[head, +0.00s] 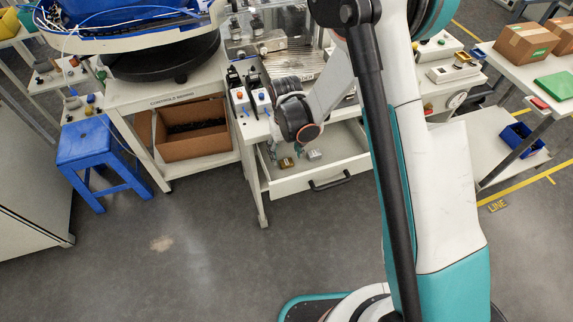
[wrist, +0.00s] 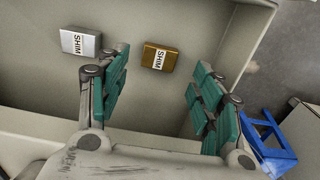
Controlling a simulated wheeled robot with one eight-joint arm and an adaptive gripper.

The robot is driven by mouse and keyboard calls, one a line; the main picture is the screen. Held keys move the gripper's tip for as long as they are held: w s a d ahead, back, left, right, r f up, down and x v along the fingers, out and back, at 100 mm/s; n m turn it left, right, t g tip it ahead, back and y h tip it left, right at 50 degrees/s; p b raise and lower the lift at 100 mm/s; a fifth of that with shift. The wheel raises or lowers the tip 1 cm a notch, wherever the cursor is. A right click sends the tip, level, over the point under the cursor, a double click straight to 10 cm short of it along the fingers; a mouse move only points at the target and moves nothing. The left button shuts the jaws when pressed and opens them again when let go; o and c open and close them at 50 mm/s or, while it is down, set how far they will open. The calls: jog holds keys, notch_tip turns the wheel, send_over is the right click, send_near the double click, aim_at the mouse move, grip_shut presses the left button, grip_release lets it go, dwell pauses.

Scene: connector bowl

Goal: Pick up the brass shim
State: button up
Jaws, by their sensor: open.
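The brass shim (wrist: 161,57) is a gold block with a white "SHIM" label. It lies on the floor of the open drawer (wrist: 38,128). In the head view the brass shim (head: 286,162) is at the drawer's left part, just below my gripper. My gripper (wrist: 161,92) is open and empty, its teal fingers apart on either side of the brass shim in the wrist view, with the shim beyond the fingers. In the head view my gripper (head: 285,151) is partly hidden by my wrist.
A silver shim (wrist: 81,43) with the same label lies left of the brass one in the wrist view. The drawer's walls surround both. A blue stool (head: 92,150) and a cardboard box (head: 190,130) stand to the left in the head view.

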aim_at(286, 162)
notch_tip(286, 162, down, 4)
jog(key=shift+d+b, duration=0.1)
jog(key=shift+b, duration=0.7)
jog(key=shift+s, duration=0.1)
jog(key=shift+r, duration=0.1)
jog(key=shift+c, duration=0.2)
jog(key=c, duration=1.1)
jog(key=shift+r, duration=0.1)
